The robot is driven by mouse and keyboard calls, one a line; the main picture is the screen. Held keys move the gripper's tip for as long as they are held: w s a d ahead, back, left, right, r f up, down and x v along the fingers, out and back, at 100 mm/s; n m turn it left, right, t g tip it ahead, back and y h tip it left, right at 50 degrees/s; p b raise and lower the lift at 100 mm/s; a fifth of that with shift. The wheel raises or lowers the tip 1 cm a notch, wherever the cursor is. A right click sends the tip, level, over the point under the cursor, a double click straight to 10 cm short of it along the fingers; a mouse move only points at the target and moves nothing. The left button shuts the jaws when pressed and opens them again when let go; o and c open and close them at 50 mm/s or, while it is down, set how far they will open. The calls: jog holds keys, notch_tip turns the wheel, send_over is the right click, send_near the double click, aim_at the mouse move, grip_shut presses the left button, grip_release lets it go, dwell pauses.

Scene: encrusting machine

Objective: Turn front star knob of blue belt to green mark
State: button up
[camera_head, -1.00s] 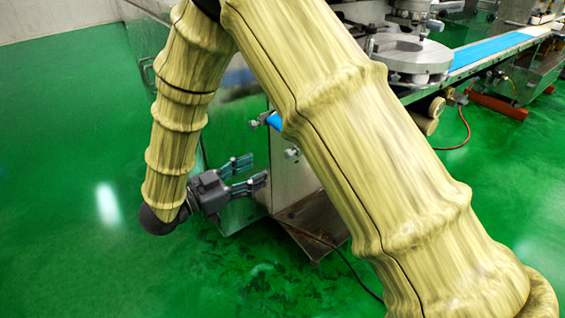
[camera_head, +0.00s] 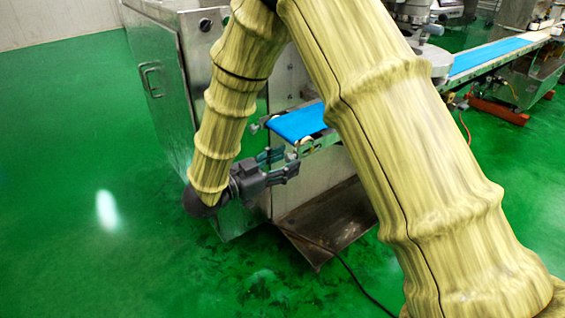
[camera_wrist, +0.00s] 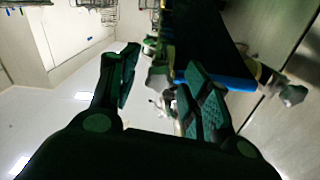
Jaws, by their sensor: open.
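The blue belt (camera_head: 298,122) juts out from the machine, left of my upper arm in the head view. Its end edge shows as a blue strip in the wrist view (camera_wrist: 232,83). My gripper (camera_head: 284,161) is open beside the belt's near front corner. In the wrist view, a grey star knob (camera_wrist: 157,79) lies in the gap between my open fingers (camera_wrist: 160,82), with no clear contact. A second grey star knob (camera_wrist: 291,95) is at the right, outside the fingers. In the head view, a small knob (camera_head: 254,128) is at the belt's far left corner. I cannot make out the green mark.
The steel machine cabinet (camera_head: 155,85) stands behind and left of my gripper. A metal tray (camera_head: 325,222) sits low under the belt, with a dark cable (camera_head: 345,268) on the floor. Green floor (camera_head: 70,180) is free at the left.

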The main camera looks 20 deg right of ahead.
jog(key=shift+c, duration=0.2)
jog(key=c, duration=1)
jog(key=shift+m, duration=0.4)
